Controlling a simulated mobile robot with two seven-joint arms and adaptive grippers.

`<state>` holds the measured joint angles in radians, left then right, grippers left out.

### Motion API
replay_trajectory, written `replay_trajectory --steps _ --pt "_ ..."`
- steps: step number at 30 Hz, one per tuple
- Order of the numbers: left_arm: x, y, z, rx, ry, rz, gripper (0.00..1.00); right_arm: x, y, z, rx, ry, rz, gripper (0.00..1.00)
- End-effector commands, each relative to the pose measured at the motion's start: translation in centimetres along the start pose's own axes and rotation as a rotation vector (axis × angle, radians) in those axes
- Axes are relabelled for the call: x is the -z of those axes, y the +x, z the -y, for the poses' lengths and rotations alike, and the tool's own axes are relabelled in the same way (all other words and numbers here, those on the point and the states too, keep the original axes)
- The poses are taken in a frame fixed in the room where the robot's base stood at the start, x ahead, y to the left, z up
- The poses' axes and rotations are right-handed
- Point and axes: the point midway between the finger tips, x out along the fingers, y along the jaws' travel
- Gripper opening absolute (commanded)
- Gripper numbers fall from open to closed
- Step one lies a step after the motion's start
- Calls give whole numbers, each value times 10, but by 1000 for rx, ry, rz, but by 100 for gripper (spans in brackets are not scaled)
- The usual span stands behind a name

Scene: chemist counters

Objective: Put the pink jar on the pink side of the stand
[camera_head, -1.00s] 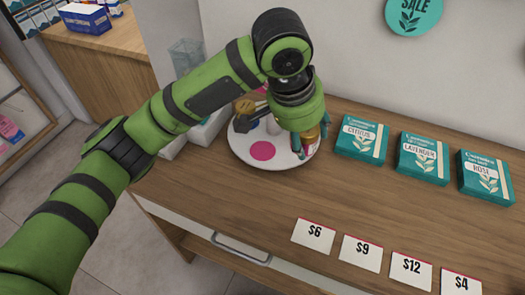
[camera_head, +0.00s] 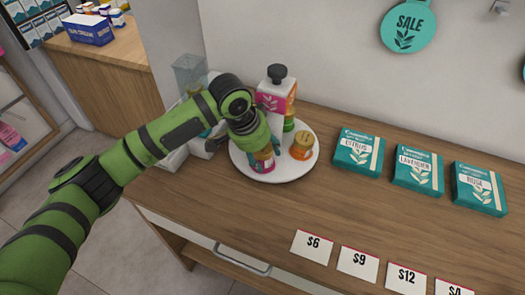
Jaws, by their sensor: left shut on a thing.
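My left gripper (camera_head: 264,151) points down over the front left part of the round white stand (camera_head: 287,176). It is shut on the pink jar (camera_head: 262,166), which shows as a small pink and dark patch below and between the fingers. The jar is at or just above the stand's surface; I cannot tell whether it touches. No pink mark on the stand shows now; the gripper and jar cover that area. My right gripper is not in view.
Teal boxes (camera_head: 358,155) and price cards (camera_head: 312,244) lie to the right.

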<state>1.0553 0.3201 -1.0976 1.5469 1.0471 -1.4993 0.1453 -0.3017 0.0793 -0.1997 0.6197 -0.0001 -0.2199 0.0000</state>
Motion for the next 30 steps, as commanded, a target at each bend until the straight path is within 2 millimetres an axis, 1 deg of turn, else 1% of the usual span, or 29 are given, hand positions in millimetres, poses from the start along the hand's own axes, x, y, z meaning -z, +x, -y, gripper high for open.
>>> replay_trajectory --steps 3,13,14,15,26,29,30 --pt "-2 5 0 2 0 -2 21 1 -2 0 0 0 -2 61" --pt "-2 8 0 0 0 -2 21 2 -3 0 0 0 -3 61" --pt "-2 8 0 0 0 -2 67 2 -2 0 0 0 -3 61" --pt "-2 8 0 1 0 -2 79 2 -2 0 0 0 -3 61" --pt "-2 7 0 1 0 -2 79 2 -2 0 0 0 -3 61" --pt "-1 0 0 2 1 -4 79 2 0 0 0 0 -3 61" --pt "-1 -5 0 1 1 -5 79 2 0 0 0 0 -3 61"
